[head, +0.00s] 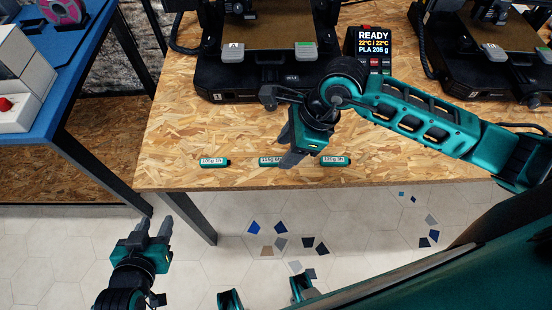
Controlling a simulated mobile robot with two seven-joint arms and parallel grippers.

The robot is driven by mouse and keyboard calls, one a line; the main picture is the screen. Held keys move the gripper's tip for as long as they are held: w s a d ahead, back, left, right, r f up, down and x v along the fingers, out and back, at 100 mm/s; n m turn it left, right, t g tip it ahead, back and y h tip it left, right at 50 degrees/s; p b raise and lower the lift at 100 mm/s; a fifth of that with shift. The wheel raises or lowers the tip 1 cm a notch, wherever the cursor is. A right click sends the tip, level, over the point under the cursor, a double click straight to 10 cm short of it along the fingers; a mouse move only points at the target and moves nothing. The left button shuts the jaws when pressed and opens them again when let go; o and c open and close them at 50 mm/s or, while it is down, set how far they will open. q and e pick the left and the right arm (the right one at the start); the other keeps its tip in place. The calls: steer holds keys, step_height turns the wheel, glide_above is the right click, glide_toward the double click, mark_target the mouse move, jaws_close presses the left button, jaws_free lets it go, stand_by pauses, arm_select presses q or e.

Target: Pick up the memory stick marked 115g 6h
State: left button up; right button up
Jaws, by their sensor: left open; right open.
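Three small teal memory sticks with white labels lie in a row near the front edge of the wooden table (400,172). The middle stick (267,161) appears to read 115g 6h; its right part is hidden behind my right gripper. The left stick (214,162) appears to read 105g 5h, and the right stick (335,160) appears to read 125g 3h. My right gripper (288,160) is open, pointing down at the middle stick; I cannot tell whether it touches it. My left gripper (155,228) is open and empty, over the floor in front of the table.
A printer (235,88) stands behind my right gripper, and another printer (485,75) stands at the back right. A small display (374,45) reads READY, PLA 205 g. A blue table (60,85) is at the left. The table's left front part is clear.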

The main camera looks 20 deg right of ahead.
mark_target(277, 160)
steer(key=x, duration=0.4)
steer(key=shift+w+d+f, duration=0.15)
steer(key=shift+w+f, duration=0.1)
steer(key=shift+f, duration=0.05)
steer(key=shift+c, duration=0.2)
jaws_close()
